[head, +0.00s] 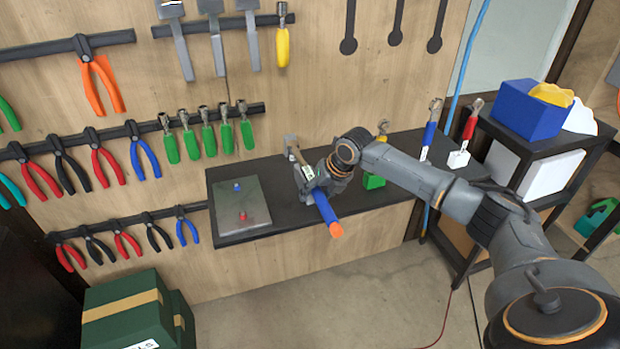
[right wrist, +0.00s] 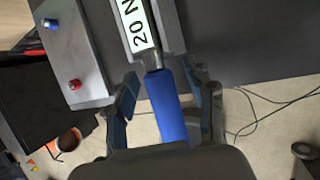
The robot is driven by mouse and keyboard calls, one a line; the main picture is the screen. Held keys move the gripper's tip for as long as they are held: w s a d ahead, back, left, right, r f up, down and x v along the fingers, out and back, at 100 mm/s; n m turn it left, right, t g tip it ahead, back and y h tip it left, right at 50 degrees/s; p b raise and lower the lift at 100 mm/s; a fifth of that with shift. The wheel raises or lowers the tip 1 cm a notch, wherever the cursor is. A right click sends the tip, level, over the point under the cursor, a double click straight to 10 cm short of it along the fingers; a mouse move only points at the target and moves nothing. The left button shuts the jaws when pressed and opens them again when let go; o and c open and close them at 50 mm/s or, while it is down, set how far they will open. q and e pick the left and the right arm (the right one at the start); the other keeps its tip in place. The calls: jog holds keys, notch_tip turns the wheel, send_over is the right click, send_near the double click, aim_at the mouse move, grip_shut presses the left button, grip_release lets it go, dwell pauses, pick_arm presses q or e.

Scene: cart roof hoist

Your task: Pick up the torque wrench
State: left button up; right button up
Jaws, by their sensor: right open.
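The torque wrench has a blue grip with an orange end (head: 326,209) and a metal shaft with a white "20 N" label; its lower end sticks out past the shelf's front edge in the head view. In the right wrist view its blue grip (right wrist: 166,105) runs between my fingers. My right gripper (head: 318,182) is at the wrench; it also shows in the right wrist view (right wrist: 168,92) with its fingers apart on either side of the grip. Part of the wrench is hidden by my gripper. My left gripper is not in view.
The wrench is at a dark shelf (head: 285,222) on a plywood wall. A grey plate (head: 238,208) with a blue and a red knob lies to its left. Upright tools with blue (head: 429,133) and red (head: 470,127) handles stand to the right. Pliers hang on the wall at left.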

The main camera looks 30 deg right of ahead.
jog(key=shift+r, duration=0.1)
grip_shut()
jog(key=shift+r, duration=0.1)
